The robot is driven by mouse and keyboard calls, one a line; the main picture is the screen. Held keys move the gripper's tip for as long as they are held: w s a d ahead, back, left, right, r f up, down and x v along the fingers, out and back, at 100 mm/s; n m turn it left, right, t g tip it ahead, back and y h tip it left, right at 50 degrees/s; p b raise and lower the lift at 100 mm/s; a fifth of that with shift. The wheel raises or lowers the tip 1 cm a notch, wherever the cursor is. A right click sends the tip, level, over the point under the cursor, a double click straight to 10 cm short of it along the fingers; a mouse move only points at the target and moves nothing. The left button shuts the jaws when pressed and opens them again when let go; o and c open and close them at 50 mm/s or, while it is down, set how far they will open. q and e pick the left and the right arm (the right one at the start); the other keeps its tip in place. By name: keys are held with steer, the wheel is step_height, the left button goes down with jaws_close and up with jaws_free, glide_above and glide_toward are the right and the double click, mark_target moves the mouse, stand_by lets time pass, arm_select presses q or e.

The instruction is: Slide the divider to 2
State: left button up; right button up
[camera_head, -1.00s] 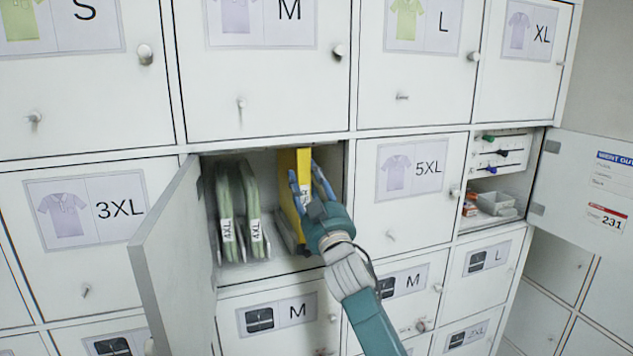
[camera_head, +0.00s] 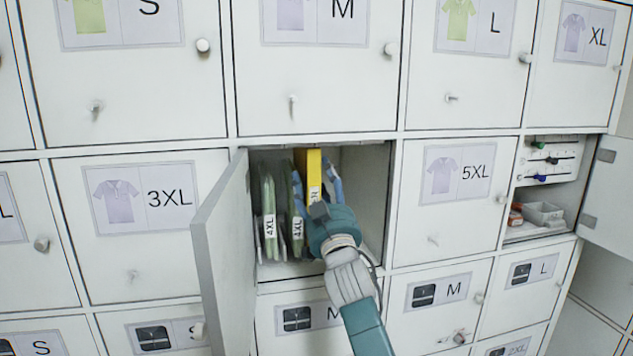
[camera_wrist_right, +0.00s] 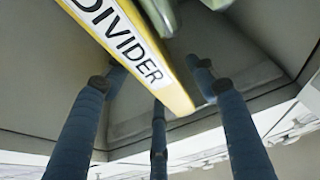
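The yellow divider (camera_head: 314,166) stands upright in the open 4XL compartment, just right of the green 4XL garments (camera_head: 269,215). Its white label reads DIVIDER in the right wrist view (camera_wrist_right: 125,45). My right gripper (camera_head: 316,184) reaches into the compartment from the front, with blue fingers on both sides of the divider. In the right wrist view, the fingers (camera_wrist_right: 160,85) bend inward around it, and it appears held between their tips; the exact contact is partly hidden. My left gripper is not in view. No numbered mark for the divider is readable.
The compartment's open door (camera_head: 226,255) stands out on the left. The compartment is empty between the divider and its right wall (camera_head: 375,200). Farther right, another open locker holds a small grey bin (camera_head: 543,213) and coloured knobs on a panel (camera_head: 550,160).

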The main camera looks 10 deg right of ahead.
steer(key=shift+s+d+f, duration=0.1)
steer(key=shift+s+f, duration=0.05)
steer(key=shift+s, duration=0.05)
steer(key=v, duration=1.1)
steer(key=shift+s, duration=0.3)
steer(key=shift+f, duration=0.2)
